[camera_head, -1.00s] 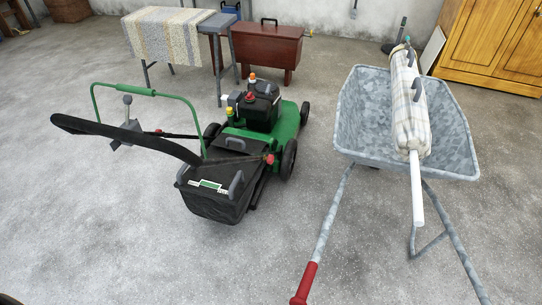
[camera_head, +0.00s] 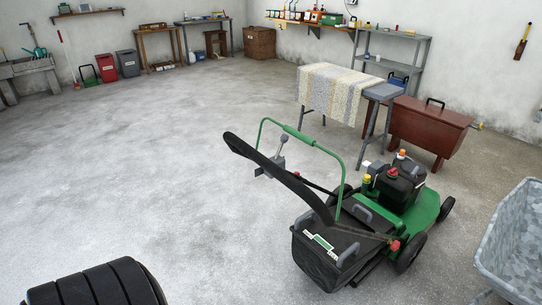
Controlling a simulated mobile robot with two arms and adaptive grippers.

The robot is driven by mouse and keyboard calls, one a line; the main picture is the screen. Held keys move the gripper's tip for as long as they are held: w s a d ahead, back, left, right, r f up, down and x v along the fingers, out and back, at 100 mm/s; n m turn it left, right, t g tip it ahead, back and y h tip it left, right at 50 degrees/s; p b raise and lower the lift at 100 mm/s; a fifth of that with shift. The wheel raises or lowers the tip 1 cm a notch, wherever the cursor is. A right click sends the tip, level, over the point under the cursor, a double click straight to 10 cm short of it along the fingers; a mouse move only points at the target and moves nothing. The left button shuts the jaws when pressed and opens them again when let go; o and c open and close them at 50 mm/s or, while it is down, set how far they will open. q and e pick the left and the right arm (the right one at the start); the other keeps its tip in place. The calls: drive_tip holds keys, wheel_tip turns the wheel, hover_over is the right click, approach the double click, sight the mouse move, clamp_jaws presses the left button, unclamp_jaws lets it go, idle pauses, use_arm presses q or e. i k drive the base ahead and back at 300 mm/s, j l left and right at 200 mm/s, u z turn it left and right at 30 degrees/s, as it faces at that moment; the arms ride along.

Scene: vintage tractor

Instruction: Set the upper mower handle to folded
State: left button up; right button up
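The green lawn mower (camera_head: 424,212) stands on the concrete floor right of the middle, with its black grass bag (camera_head: 318,262) toward me. Its upper handle (camera_head: 262,167) is a black bar that rises up and to the left from the mower body, with a green bail bar (camera_head: 315,143) above it and a lever on it. A red knob (camera_head: 395,246) sits at the handle's lower joint. Neither of my grippers shows in the head view.
A grey wheelbarrow (camera_head: 515,245) stands at the right edge. A black ribbed tyre-like object (camera_head: 98,288) is at the lower left. A cloth-covered table (camera_head: 335,93) and a red-brown chest (camera_head: 428,127) stand behind the mower. The floor left of the mower is clear.

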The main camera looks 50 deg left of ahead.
sight(273, 168)
drive_tip(key=u, duration=1.5)
